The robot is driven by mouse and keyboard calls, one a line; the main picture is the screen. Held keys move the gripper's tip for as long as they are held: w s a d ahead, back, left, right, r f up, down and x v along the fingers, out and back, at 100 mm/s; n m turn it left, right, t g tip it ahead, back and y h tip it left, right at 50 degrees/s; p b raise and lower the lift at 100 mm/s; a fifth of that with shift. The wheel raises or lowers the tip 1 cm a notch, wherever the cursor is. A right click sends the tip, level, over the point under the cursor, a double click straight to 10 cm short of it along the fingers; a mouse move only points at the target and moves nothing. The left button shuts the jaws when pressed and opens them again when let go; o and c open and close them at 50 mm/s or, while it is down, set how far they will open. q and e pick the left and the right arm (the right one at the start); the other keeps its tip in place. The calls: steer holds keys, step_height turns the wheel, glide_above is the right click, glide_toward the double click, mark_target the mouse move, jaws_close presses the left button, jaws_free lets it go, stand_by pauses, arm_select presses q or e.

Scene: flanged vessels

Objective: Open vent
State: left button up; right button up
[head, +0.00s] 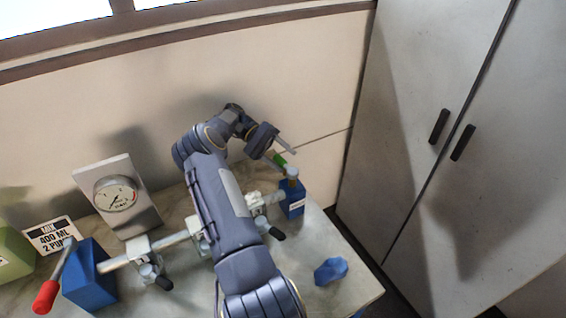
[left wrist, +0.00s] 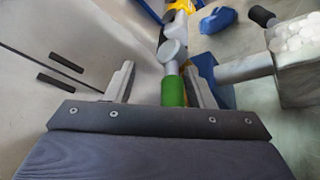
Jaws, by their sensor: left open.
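The vent is not labelled in view; a small lever with a green grip (head: 279,159) stands at the top of the right blue vessel (head: 291,201). In the left wrist view the green grip (left wrist: 172,91) lies between my open fingers, closer to the right one, with a grey round cap (left wrist: 172,52) beyond it. I cannot tell whether a finger touches it. My left gripper (head: 284,150) is open and empty at the green grip; its arm crosses over the bench and hides part of the pipe. My right gripper is not in view.
A pipe (head: 174,239) with clamps and black-handled valves runs between the left blue vessel (head: 91,277) and the right one. A red-handled lever (head: 45,297), a gauge (head: 116,195) and a sign (head: 51,234) stand left. A blue crumpled object (head: 330,270) lies right. Grey cabinets (head: 440,130) stand beyond.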

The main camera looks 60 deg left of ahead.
arm_select(q)
steer(key=s+d+r, duration=0.6)
steer(key=d+r, duration=0.5)
steer(key=d, duration=0.1)
steer(key=shift+s+d, duration=0.15)
steer(key=shift+s, duration=0.25)
steer(key=shift+c, duration=0.5)
